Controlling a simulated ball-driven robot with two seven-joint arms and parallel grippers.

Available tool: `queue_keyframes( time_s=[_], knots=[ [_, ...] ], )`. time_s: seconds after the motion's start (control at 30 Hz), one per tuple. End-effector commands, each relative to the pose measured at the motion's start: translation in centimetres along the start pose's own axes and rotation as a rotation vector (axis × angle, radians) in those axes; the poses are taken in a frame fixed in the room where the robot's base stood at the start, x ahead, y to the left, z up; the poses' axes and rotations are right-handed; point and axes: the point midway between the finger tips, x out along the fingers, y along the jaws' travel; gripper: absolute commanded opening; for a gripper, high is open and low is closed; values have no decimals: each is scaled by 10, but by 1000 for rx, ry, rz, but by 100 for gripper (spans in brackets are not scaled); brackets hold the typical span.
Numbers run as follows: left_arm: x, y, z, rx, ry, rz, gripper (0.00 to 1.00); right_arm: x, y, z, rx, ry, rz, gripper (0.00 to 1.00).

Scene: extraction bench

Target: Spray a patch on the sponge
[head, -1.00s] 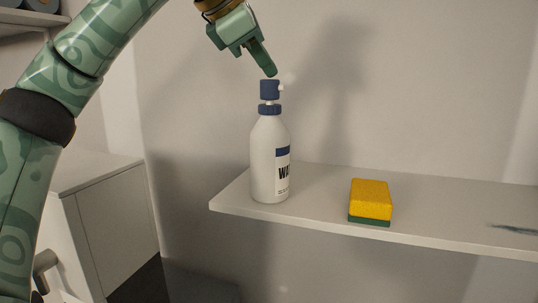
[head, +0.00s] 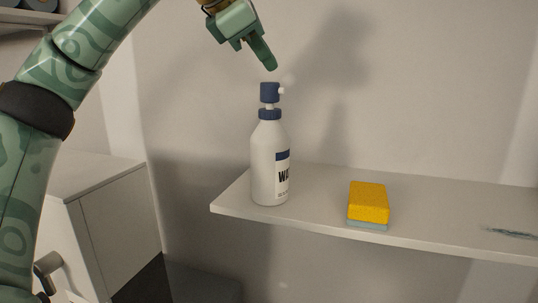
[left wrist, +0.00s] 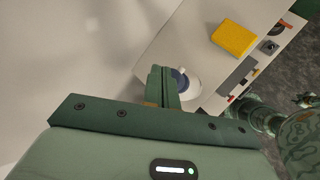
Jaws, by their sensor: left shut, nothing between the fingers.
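A white bottle (head: 269,165) with a blue pump head (head: 270,93) stands upright near the shelf's left end. Its nozzle points right, toward the sponge. The sponge (head: 369,202) lies right of it near the front edge, yellow on top with a pale grey-blue lower layer. My left gripper (head: 270,64) is shut and empty, its fingertips just above the pump head with a small gap. In the left wrist view the shut fingers (left wrist: 163,88) partly cover the bottle (left wrist: 191,88), and the sponge (left wrist: 234,39) is beyond. My right gripper is not in view.
The white shelf (head: 440,219) has free room around the sponge. A thin grey-blue mark (head: 511,233) is at its right; I cannot tell what it is. A white cabinet (head: 115,225) stands lower left. The wall is close behind the shelf.

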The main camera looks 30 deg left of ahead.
Motion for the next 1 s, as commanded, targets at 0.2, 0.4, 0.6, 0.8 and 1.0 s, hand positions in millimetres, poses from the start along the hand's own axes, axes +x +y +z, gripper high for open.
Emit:
queue_keyframes(
  time_s=[0.2, 0.4, 0.6, 0.8, 1.0],
  knots=[
    [-14, 9, 10, 0, -1, 2, 0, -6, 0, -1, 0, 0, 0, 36],
    [-30, 21, 22, -1, -2, 2, 0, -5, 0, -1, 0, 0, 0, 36],
    [-41, 29, 30, 1, -1, 1, 0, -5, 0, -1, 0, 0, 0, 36],
    [-42, 31, 31, 0, -1, 0, 0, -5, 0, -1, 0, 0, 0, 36],
    [-42, 30, 30, 0, 0, 0, 0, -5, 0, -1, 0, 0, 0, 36]
  ],
)
